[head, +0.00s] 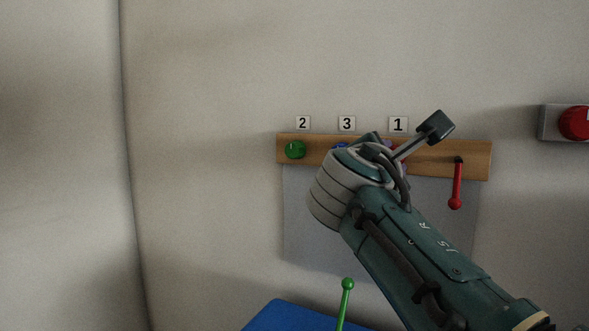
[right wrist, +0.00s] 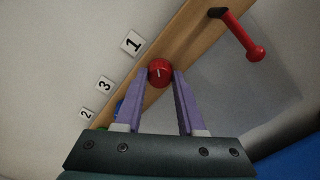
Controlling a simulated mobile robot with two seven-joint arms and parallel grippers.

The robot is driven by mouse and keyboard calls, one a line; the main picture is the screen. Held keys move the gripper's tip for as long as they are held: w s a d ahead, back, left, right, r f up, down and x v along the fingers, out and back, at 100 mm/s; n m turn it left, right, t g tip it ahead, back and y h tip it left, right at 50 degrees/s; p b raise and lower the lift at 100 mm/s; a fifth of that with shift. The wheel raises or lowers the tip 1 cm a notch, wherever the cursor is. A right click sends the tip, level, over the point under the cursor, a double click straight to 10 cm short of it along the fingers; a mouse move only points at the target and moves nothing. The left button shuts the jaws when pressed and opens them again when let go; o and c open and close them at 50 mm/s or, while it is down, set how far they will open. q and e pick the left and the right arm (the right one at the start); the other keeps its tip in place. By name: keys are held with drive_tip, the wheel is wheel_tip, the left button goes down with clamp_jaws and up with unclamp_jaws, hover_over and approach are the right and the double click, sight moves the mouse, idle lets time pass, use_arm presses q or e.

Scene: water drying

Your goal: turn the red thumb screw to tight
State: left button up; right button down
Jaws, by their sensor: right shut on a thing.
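The red thumb screw (right wrist: 160,72) is a round knob with a pale line on its face, on the wooden rail (right wrist: 190,40) under the label 1. My right gripper (right wrist: 161,77) is shut on it, with one purple finger on each side of the knob. In the head view my right wrist and forearm cover nearly all of the knob. My left gripper is in neither view.
A green knob (head: 295,149) and a partly hidden blue knob (head: 341,145) sit left on the rail. A red lever (head: 456,185) hangs at the right. A red button (head: 575,123) is farther right. Below stands a blue surface (head: 285,316) with a green lever (head: 346,300).

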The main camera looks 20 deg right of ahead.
drive_tip(key=shift+w+f+n+b, duration=0.1)
drive_tip(key=shift+n+b, duration=5.65)
drive_tip(key=shift+n, duration=0.85)
drive_tip(key=shift+w+f+n+b, duration=0.1)
drive_tip(key=shift+n+b, duration=5.65)
drive_tip(key=shift+n, duration=0.85)
